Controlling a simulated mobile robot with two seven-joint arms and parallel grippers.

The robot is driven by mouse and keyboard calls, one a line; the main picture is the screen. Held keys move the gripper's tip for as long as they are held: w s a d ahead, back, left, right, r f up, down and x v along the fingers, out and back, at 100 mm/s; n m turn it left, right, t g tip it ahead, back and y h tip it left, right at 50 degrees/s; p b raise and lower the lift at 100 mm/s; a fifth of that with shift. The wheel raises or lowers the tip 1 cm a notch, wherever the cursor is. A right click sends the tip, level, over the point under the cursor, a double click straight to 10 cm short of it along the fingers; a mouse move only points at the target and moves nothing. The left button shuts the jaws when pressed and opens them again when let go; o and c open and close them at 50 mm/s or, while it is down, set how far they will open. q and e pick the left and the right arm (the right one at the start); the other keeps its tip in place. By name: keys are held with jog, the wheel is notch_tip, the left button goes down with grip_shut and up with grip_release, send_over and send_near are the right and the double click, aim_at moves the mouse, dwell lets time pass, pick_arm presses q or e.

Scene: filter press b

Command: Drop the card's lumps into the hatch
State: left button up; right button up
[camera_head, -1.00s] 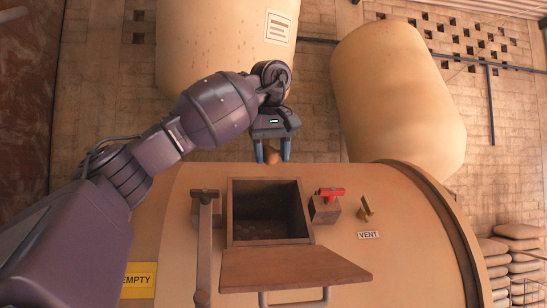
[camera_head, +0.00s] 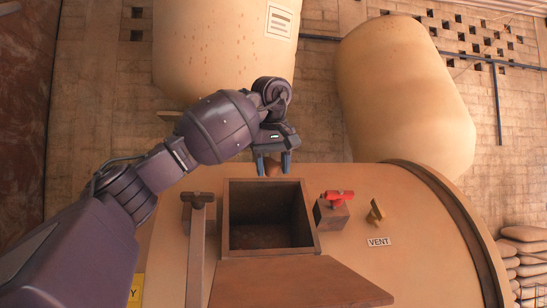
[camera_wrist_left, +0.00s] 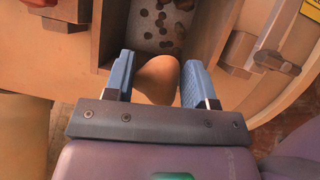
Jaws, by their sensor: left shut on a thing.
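My left gripper (camera_head: 272,164) is shut on a brown, rounded lump (camera_head: 273,167), held just beyond the far edge of the open hatch (camera_head: 228,215). The wrist view shows the lump (camera_wrist_left: 157,79) between the blue fingers, near the hatch wall (camera_wrist_left: 107,35). The hatch is a square, dark-walled box in the tan vessel, its lid (camera_head: 300,283) folded down on the near side. In the wrist view a pale floor with several dark round pieces (camera_wrist_left: 162,15) shows inside. A card (camera_head: 280,22) hangs on the back left tank; its text is too small to read. My right gripper is not in view.
A lever (camera_head: 197,245) stands left of the hatch. A red-handled valve (camera_head: 338,198) and a brass vent handle (camera_head: 376,211) stand right of it, by a VENT label (camera_head: 379,241). Large tan tanks (camera_head: 400,90) are behind. Sacks (camera_head: 525,250) are stacked at right.

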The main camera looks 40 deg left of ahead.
pick_arm(q)
jog(key=a+x, duration=0.1)
jog(key=x, duration=0.9)
jog(key=shift+w+a, duration=0.25)
jog(key=shift+a, duration=0.2)
jog(key=shift+r, duration=0.1)
jog(key=o, duration=1)
jog(key=v, duration=1)
jog(key=shift+s+d+r, duration=0.15)
jog(key=shift+r, duration=0.2)
jog(key=shift+f, duration=0.1)
